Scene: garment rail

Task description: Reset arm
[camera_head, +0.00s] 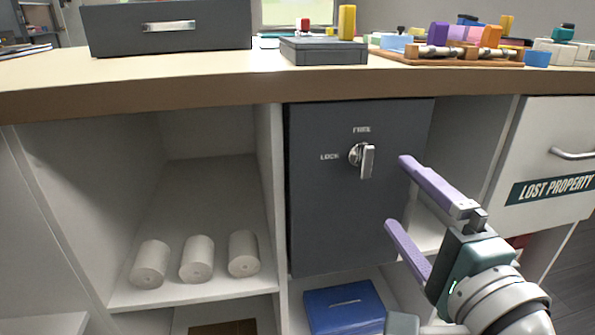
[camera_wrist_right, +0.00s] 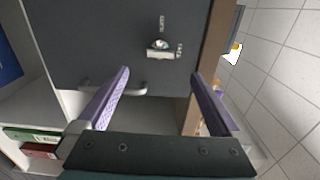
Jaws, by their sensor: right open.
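My right gripper (camera_head: 396,192) is open and empty, in front of the right side of a dark grey cabinet door (camera_head: 325,215). The door carries a silver lock knob (camera_head: 362,157) with the labels "FREE" and "LOCK". The knob's handle hangs upright below its pivot, and the fingers are apart from it, to its right and lower. In the right wrist view my right gripper (camera_wrist_right: 160,92) shows its two purple fingers spread wide, with the dark door and the knob (camera_wrist_right: 160,50) beyond them. My left gripper is in neither view.
A blue box (camera_head: 344,308) sits below the door. A drawer labelled "LOST PROPERTY" (camera_head: 552,188) is at right. The countertop (camera_head: 190,88) above holds a grey drawer box (camera_head: 165,30), a dark case (camera_head: 322,50) and coloured blocks.

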